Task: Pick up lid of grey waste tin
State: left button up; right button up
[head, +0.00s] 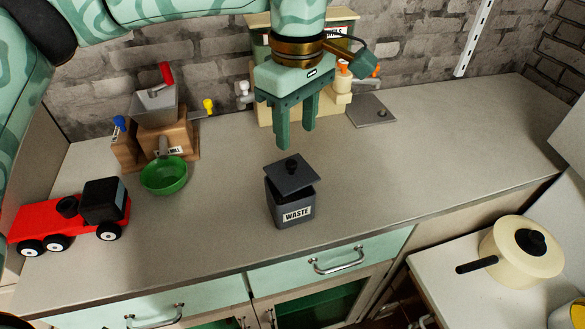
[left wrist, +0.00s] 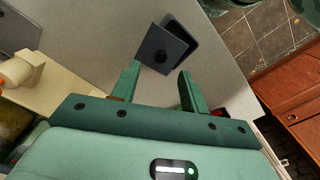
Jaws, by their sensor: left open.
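The grey waste tin (head: 291,209) stands on the worktop, with a white "WASTE" label on its front. Its square dark grey lid (head: 291,178) with a round black knob rests askew on top, turned relative to the tin, leaving part of the opening showing. My left gripper (head: 296,145) points down above and slightly behind the lid, open and empty, apart from it. In the left wrist view, the lid (left wrist: 161,50) lies beyond the two fingertips (left wrist: 160,70), and the tin (left wrist: 185,36) shows partly behind it. My right gripper is not in view.
A green bowl (head: 164,177) and wooden mill (head: 165,130) stand left of the tin. A red toy truck (head: 70,217) is at far left. A cream toy machine (head: 340,100) stands behind my gripper. A cream pot (head: 520,255) sits lower right. Worktop right of the tin is clear.

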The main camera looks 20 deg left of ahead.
aim_at(292, 163)
pick_arm(q)
jog(key=shift+f, duration=0.8)
jog(key=shift+w+a+f, duration=0.1)
jog(key=shift+a+f, duration=0.05)
jog(key=shift+f, duration=0.4)
jog(key=f+b, duration=0.1)
jog(key=f, duration=0.3)
jog(key=shift+a+b, duration=0.2)
jog(key=shift+b, duration=0.15)
jog(key=shift+f, duration=0.35)
jog(key=shift+r, duration=0.1)
jog(key=c, duration=0.3)
grip_shut()
